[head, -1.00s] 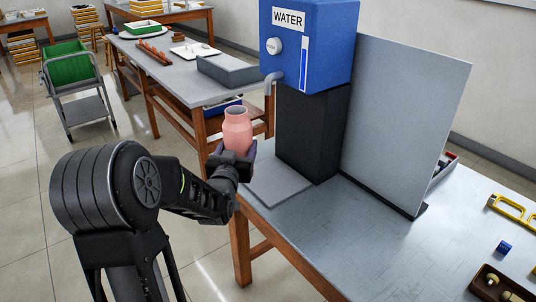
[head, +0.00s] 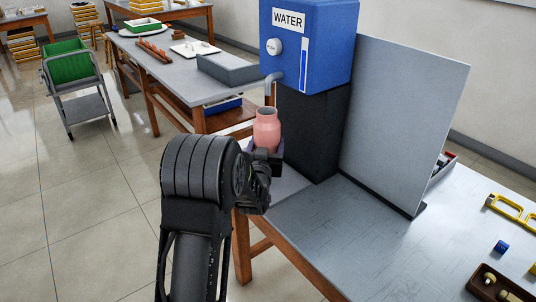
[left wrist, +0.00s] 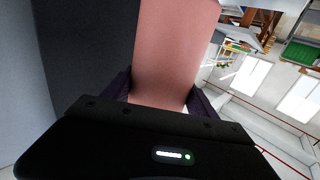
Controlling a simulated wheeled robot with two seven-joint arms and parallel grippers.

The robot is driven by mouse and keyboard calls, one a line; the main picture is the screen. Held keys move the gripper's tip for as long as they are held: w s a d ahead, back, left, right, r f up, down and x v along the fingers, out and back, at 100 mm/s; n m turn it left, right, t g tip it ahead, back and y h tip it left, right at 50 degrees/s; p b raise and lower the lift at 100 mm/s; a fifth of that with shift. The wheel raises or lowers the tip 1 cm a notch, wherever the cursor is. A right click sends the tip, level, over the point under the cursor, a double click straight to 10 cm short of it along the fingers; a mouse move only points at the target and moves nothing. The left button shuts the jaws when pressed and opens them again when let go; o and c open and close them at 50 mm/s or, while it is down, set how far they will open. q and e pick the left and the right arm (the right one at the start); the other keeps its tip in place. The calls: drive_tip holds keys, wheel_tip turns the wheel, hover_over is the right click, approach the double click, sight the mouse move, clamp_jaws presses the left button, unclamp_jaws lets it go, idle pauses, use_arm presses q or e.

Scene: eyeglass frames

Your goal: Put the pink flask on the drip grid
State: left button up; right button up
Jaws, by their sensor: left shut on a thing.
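The pink flask (head: 266,131) is upright in my left gripper (head: 265,150), which is shut on its lower part. In the head view its mouth is just under the spout (head: 270,84) of the blue water dispenser. In the left wrist view the flask (left wrist: 172,50) stands between the two dark fingers of the gripper (left wrist: 160,100). The drip grid (head: 290,184) is the flat grey plate at the foot of the dispenser; my arm and gripper hide part of it. I cannot tell the gap between flask and grid. My right gripper is out of view.
The blue water dispenser (head: 318,45) stands on a dark column (head: 308,130). A tall grey panel (head: 400,120) stands to its right. The table (head: 370,240) is clear in front, with a brown tray (head: 480,285) and a blue item (head: 502,247) at right.

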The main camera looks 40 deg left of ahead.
use_arm(q)
wheel_tip(320, 180, down, 3)
drive_tip(key=shift+f, duration=0.15)
drive_tip(key=shift+w+f, duration=0.15)
drive_tip(key=shift+w, duration=0.05)
drive_tip(key=shift+d, duration=0.1)
drive_tip(key=shift+f, duration=0.1)
drive_tip(key=shift+f, duration=0.15)
drive_tip(key=o, duration=1.8)
